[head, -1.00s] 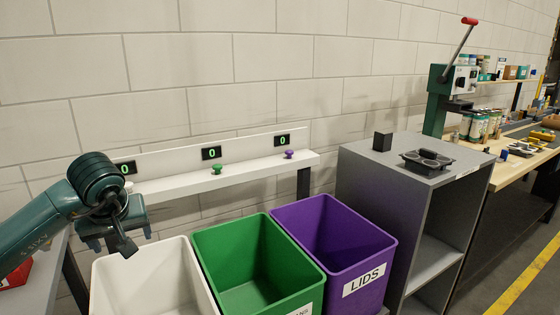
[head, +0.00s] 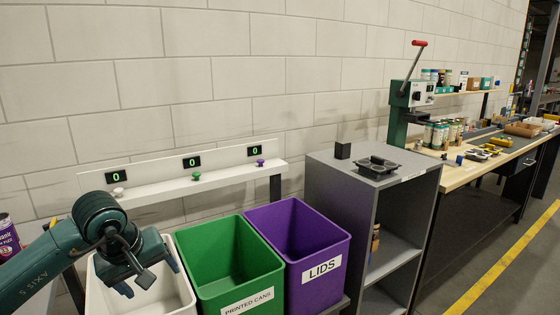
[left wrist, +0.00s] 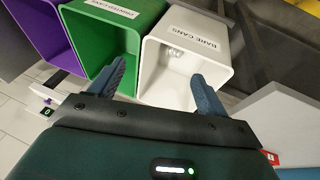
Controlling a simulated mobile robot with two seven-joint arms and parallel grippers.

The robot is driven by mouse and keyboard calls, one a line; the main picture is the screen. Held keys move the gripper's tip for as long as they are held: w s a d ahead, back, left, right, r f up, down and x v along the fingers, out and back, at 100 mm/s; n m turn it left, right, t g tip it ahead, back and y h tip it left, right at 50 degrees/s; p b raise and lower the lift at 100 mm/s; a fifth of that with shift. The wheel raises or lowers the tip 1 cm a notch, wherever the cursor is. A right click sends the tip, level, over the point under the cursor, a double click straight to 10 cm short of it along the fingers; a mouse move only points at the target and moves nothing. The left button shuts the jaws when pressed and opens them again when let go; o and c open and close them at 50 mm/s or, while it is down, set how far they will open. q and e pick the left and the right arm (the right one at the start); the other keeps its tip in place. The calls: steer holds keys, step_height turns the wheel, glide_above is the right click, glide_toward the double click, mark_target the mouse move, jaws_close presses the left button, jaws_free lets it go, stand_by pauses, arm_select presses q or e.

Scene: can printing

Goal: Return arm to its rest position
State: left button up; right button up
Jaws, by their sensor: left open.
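My left arm comes in from the left in the head view, and my left gripper (head: 148,274) hangs over the white bin (head: 183,290). Its jaws are apart with nothing between them. In the left wrist view the two blue fingers of the left gripper (left wrist: 157,70) are spread, pointing towards the white bin labelled BARE CANS (left wrist: 215,62). A shiny item, perhaps a bare can (left wrist: 173,52), lies inside that bin. My right gripper is in neither view.
A green bin (head: 265,289) labelled PRINTED CANS and a purple LIDS bin (head: 335,250) stand beside the white one. A white ledge (head: 225,180) with counters runs behind them. A grey cabinet (head: 320,205) and a workbench (head: 462,173) with a lever press (head: 398,112) are further right.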

arm_select(q)
steer(key=s+d+f+n+g+h, duration=0.25)
steer(key=d+f+h, duration=0.3)
steer(key=d, duration=0.45)
steer(key=s+d+r+n+t+h+p, duration=0.1)
steer(key=s+d+r+n+t+h, duration=0.2)
steer(key=d+n+h, duration=0.4)
steer(key=s+d+r+n+h, duration=0.3)
steer(key=s+d+n+h, duration=0.25)
steer(key=n, duration=0.45)
steer(key=w+a+f+n+t+y+p, duration=0.1)
steer(key=a+f+n+t+y, duration=0.4)
steer(key=n, duration=0.8)
steer(key=w+a+f+n+t+y, duration=0.15)
steer(key=n+t+y, duration=0.4)
steer(key=n, duration=0.75)
steer(key=s+a+f+n+g+y, duration=0.2)
steer(key=s+f+n, duration=0.4)
steer(key=f+n, duration=0.2)
steer(key=s+a+f+n+g+y, duration=0.2)
steer(key=s+a+f+n+g, duration=0.1)
steer(key=s+f+n, duration=0.3)
step_height(320, 180, down, 3)
steer(key=n, duration=0.3)
steer(key=shift+s+a+r+y+p, duration=0.15)
steer(key=shift+a+r+y+p, duration=0.05)
steer(key=shift+a+y+p, duration=0.15)
